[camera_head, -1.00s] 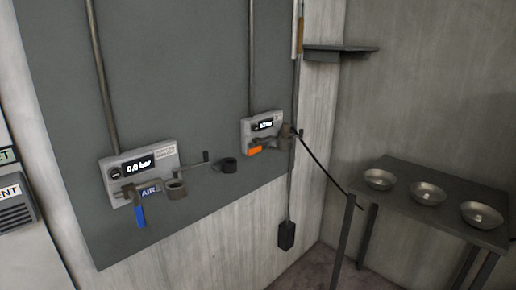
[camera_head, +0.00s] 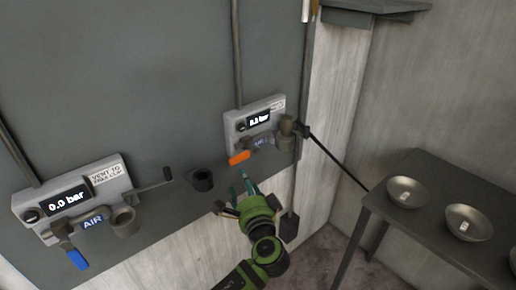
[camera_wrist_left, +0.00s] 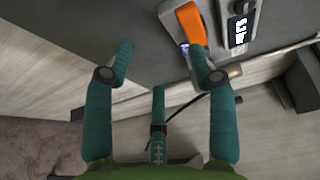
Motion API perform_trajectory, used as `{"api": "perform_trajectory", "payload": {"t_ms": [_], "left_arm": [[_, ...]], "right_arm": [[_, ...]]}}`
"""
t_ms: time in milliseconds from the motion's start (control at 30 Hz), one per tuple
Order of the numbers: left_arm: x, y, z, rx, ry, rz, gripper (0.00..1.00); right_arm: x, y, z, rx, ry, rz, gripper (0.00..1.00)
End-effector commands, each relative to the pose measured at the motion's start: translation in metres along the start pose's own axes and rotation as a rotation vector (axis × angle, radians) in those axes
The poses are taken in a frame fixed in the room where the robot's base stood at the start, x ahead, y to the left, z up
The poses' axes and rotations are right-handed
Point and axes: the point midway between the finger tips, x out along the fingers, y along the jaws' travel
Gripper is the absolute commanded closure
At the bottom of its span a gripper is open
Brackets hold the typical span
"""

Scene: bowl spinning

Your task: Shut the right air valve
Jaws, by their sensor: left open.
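The right air valve has an orange handle (camera_head: 239,158) that points left and slightly down below the right gauge panel (camera_head: 262,122). The orange handle also shows in the left wrist view (camera_wrist_left: 192,26), near the top. My left gripper (camera_head: 243,181) is open and empty, just below the orange handle in the head view. In the left wrist view its teal fingers (camera_wrist_left: 161,62) are spread apart, and the handle is ahead of the right finger. I cannot tell whether that finger touches anything. My right gripper is out of view.
A left gauge panel (camera_head: 100,187) reads 0.0 bar and has a blue handle (camera_head: 76,259). A dark table (camera_head: 380,205) with metal bowls (camera_head: 406,191) stands at the right.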

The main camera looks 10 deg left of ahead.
Motion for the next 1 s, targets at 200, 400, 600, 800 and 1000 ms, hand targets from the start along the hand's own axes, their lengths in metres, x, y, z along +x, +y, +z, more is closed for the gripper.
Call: {"api": "perform_trajectory", "payload": {"t_ms": [200, 400, 600, 800, 1000], "left_arm": [[0.004, -0.033, 0.002, -0.007, -0.023, -0.061, 0.43], [0.036, -0.035, 0.003, -0.005, -0.023, -0.06, 0.43], [0.06, -0.034, 0.003, -0.007, -0.022, -0.058, 0.43], [0.067, -0.033, 0.003, -0.009, -0.021, -0.056, 0.43], [0.067, -0.032, 0.003, -0.009, -0.021, -0.056, 0.51]], "right_arm": [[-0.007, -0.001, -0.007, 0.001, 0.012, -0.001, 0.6], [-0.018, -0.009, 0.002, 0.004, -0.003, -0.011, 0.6], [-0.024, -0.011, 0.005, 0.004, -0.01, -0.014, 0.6], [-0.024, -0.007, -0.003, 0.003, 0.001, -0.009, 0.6], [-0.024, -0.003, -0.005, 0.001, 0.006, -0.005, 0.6]]}}
